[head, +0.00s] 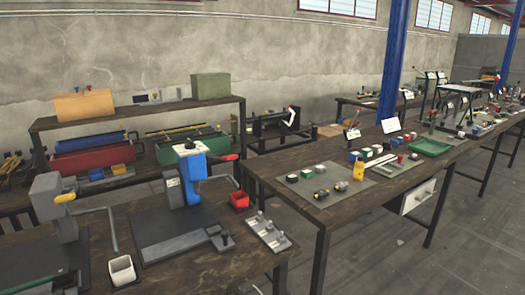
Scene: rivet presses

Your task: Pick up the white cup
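A small white cup (122,270) with a square rim stands upright on the dark wooden workbench (230,270) at the lower left. It sits between the grey press on the left and the dark base plate of the blue press. Its opening faces up and looks empty. Neither of my grippers shows in the head view.
A grey press (50,200) with a crank handle stands left of the cup. A blue press (192,165) stands behind and right of it on a dark plate (165,237). A red bin (239,200) and a metal fixture (268,233) lie farther right.

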